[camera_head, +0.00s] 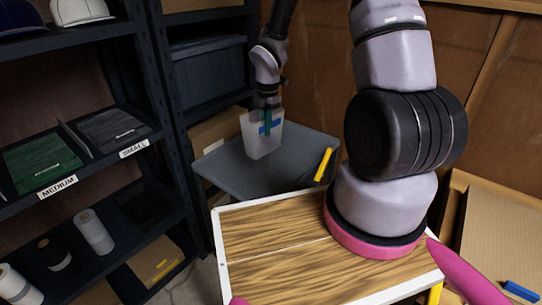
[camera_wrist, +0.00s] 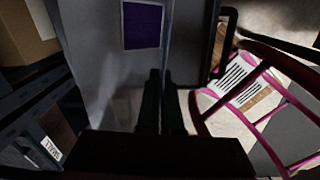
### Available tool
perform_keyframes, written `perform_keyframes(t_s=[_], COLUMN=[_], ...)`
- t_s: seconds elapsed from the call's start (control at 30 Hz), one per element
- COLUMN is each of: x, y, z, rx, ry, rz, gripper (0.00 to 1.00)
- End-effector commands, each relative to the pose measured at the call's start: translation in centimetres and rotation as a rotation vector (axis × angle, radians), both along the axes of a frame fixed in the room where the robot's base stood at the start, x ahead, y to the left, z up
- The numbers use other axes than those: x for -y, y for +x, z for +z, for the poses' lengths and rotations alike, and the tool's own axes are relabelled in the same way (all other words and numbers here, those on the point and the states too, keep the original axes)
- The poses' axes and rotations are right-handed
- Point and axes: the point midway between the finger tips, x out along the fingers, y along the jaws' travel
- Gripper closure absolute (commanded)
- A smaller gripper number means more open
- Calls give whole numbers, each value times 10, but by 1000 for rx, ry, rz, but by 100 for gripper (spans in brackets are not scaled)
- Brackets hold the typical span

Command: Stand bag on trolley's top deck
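A pale translucent bag (camera_head: 262,143) with a blue patch is upright over the trolley's grey top deck (camera_head: 225,172) in the head view. My gripper (camera_head: 268,112) comes down from above at the bag's upper part and appears shut on it. I cannot tell whether the bag's bottom touches the deck. In the wrist view the two dark fingers of my gripper (camera_wrist: 162,105) are close together, with a thin pale edge running up from between them. A purple square shows on a grey surface ahead of them; I cannot tell if it belongs to the bag.
Dark shelving with labelled trays (camera_head: 42,162) and spools (camera_head: 93,231) stands on the left. A yellow bar (camera_head: 323,164) is at the deck's right edge. A cardboard box (camera_head: 510,225) is at the right. The deck around the bag is clear.

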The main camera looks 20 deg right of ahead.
Motion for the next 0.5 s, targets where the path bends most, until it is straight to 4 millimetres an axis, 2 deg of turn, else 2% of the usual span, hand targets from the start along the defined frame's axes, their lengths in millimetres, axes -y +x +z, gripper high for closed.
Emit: perform_keyframes(t_s=[0.17, 0.4, 0.5], x=[-5, -6, -5], y=[-5, -5, -4], z=[-11, -52, -61], rx=[1, 1, 3], ry=[3, 2, 3], rz=[119, 128, 125], gripper=[100, 100, 100])
